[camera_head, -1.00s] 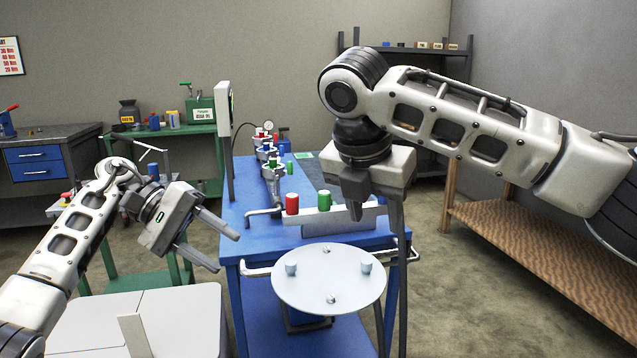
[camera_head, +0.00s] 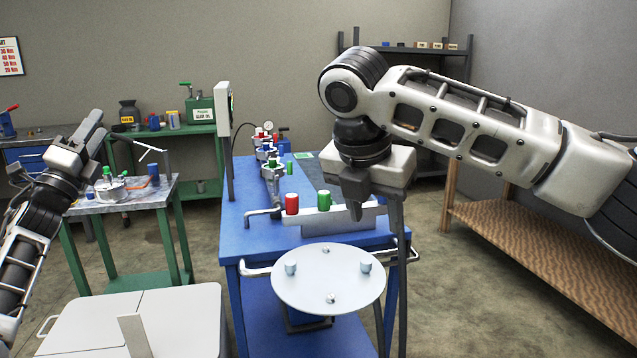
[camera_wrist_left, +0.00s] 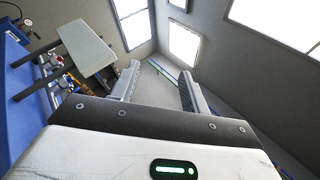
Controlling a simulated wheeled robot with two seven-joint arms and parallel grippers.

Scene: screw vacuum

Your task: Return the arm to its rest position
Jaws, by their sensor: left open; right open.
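My left gripper (camera_head: 84,142) is raised at the far left in the head view, with its arm folded upward. It is seen small and edge-on there. In the left wrist view its two fingers (camera_wrist_left: 158,88) stand apart with nothing between them, pointing at upper walls and bright windows. My right gripper (camera_head: 376,204) hangs fingers-down over the right side of the blue table (camera_head: 240,222), beside the white bar, its fingers apart with no object seen between them. My right arm reaches in from the right.
A round pale plate (camera_head: 329,281) with small knobs stands before the blue table. Red (camera_head: 292,203) and green (camera_head: 323,200) cylinders stand by a white bar. A green-legged side table (camera_head: 135,199) holds a green-topped pot (camera_head: 111,188). A wooden bench (camera_head: 530,245) is at right.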

